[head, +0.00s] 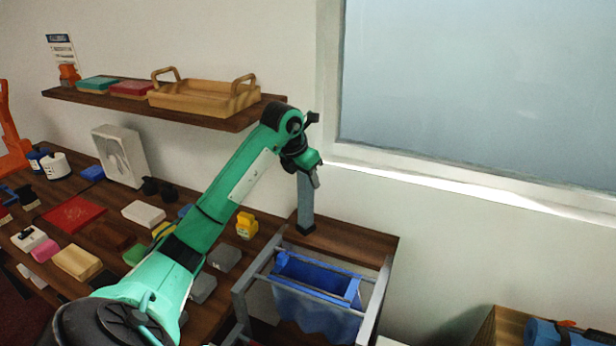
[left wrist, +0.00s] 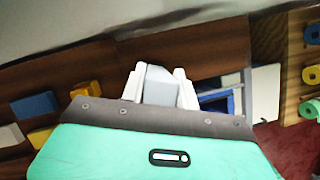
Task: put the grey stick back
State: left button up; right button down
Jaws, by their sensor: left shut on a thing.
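The grey stick (head: 305,200) stands about upright at the back right of the wooden counter (head: 350,241), with its lower end at a small dark base (head: 306,229). I cannot tell whether the base is a holder or part of the stick. My left gripper (head: 312,178) is shut on the stick's upper end. In the left wrist view the grey stick (left wrist: 160,87) lies between the two white fingers of the left gripper (left wrist: 160,80). My right gripper is in neither view.
A blue bag (head: 318,277) hangs in a grey frame (head: 375,305) just in front of the stick. A yellow item (head: 246,225) and several swatch blocks lie to the left. A shelf (head: 235,122) with a wooden tray (head: 203,98) is above left. A window is behind, right.

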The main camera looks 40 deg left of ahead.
pick_arm(q)
jog(key=shift+f, duration=0.1)
jog(key=o, duration=0.4)
jog(key=shift+f, duration=0.1)
jog(key=o, duration=0.5)
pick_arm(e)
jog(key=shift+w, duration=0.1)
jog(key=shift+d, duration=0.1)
pick_arm(q)
jog(key=b+v, duration=0.1)
jog(key=v, duration=1.1)
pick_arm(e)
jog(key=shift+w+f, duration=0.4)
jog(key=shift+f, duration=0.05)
